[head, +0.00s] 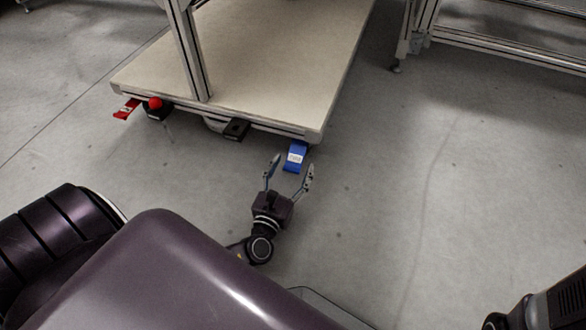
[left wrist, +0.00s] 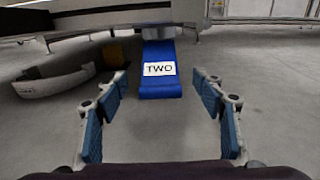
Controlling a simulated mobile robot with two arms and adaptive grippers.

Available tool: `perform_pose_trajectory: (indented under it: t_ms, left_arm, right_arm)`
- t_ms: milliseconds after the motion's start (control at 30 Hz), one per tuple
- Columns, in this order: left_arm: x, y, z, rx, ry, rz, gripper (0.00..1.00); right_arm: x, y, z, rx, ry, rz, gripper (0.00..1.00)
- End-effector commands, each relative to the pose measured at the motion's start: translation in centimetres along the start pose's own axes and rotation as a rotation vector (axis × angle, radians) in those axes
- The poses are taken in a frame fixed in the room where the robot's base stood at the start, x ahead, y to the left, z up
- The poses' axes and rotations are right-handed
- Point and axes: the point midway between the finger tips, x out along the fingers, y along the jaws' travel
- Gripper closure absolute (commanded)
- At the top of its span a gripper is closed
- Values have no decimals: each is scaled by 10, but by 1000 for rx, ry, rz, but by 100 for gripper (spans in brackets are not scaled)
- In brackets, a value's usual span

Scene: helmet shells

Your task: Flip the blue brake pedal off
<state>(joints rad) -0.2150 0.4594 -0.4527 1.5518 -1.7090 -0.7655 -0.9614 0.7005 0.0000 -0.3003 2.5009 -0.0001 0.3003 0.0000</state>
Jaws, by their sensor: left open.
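The blue brake pedal (head: 296,157) sticks out from under the front right corner of a cart. In the left wrist view the blue pedal (left wrist: 160,85) bears a white label reading "TWO". It slopes down toward me and lies between the lines of my fingers. My left gripper (head: 289,174) is open and empty, just in front of the pedal, with its fingertips near the pedal's sides. In the left wrist view the left gripper (left wrist: 163,90) has both blue-padded fingers spread wide. I cannot tell whether they touch the pedal. My right gripper is not in view.
The cart (head: 270,60) has a pale deck and a metal post. A red pedal (head: 126,109), a red knob (head: 155,103) and a black pedal (head: 236,129) sit along its front edge to the left. A metal frame (head: 500,45) stands at back right. The floor (head: 430,200) at right is clear.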

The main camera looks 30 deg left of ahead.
Motion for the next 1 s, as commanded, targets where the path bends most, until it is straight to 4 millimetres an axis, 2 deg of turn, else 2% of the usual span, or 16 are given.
perform_pose_trajectory:
  t_ms: [100,367,900,1000]
  left_arm:
    - [7,0,0,0,-2,1,37]
    - [7,0,1,0,0,1,38]
    - [7,0,0,-1,0,1,98]
    - [7,0,0,-1,1,1,100]
  right_arm:
    - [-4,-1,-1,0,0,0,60]
    - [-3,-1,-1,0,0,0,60]
    - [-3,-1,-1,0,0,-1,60]
    - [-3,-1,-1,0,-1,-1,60]
